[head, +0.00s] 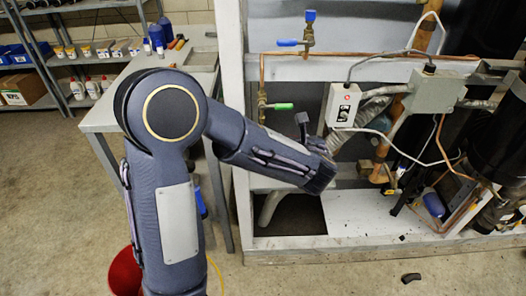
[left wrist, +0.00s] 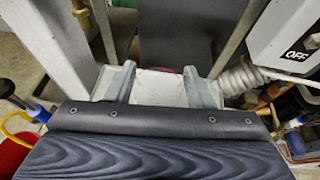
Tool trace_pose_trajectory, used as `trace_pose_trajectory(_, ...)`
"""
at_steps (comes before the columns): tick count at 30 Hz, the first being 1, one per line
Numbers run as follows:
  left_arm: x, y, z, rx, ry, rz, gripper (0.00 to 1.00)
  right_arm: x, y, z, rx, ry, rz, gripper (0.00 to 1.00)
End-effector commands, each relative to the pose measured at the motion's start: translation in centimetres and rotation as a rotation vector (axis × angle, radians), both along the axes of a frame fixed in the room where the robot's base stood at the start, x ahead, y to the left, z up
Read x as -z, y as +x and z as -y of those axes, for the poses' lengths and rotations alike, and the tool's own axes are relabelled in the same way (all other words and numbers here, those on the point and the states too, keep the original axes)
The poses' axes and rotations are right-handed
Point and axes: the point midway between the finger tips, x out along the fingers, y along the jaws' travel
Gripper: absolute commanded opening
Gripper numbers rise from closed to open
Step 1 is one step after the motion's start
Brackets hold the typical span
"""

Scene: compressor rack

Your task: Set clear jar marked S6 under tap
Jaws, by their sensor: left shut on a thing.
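My left gripper (head: 318,138) reaches in front of the rack, below and right of a brass tap with a green handle (head: 283,106). In the left wrist view, the gripper's two fingers (left wrist: 162,78) stand on either side of a pale, see-through thing (left wrist: 160,88) with a red trace at its top edge, and are shut on it. It looks like the clear jar, but no S6 marking can be read. My right gripper is not in view.
A grey switch box (head: 343,105) with hoses and wires is close right of my left gripper. Copper pipe and blue-handled valves (head: 310,16) run above. The rack's white frame post (head: 232,120) stands left. A red bucket (head: 125,272) is on the floor.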

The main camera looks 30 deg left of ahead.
Motion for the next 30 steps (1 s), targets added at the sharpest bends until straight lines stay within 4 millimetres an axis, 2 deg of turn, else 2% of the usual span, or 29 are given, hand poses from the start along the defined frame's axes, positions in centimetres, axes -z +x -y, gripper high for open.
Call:
trace_pose_trajectory(1,0.0,-0.3,-1.6,-0.007,-0.001,0.001,0.35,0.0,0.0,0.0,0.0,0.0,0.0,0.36)
trace_pose_trajectory(3,0.0,-0.6,-3.3,-0.006,-0.001,0.001,0.35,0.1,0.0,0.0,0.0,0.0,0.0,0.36)
trace_pose_trajectory(11,0.0,-1.4,-8.5,-0.004,0.0,0.001,0.35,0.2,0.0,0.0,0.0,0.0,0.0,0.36)
trace_pose_trajectory(12,1.3,-1.3,-8.1,0.002,0.001,-0.006,0.35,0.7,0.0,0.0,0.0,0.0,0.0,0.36)
trace_pose_trajectory(14,2.1,-1.3,-8.0,0.004,0.001,-0.005,0.35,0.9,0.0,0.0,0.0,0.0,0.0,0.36)
trace_pose_trajectory(20,3.6,-1.3,-8.0,0.001,0.0,-0.003,0.35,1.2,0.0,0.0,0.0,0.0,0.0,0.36)
trace_pose_trajectory(26,6.6,-1.3,-8.0,0.002,0.0,-0.004,0.35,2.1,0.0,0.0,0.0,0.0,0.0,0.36)
trace_pose_trajectory(30,7.1,-1.3,-8.4,0.001,0.0,0.001,0.35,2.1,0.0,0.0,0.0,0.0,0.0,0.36)
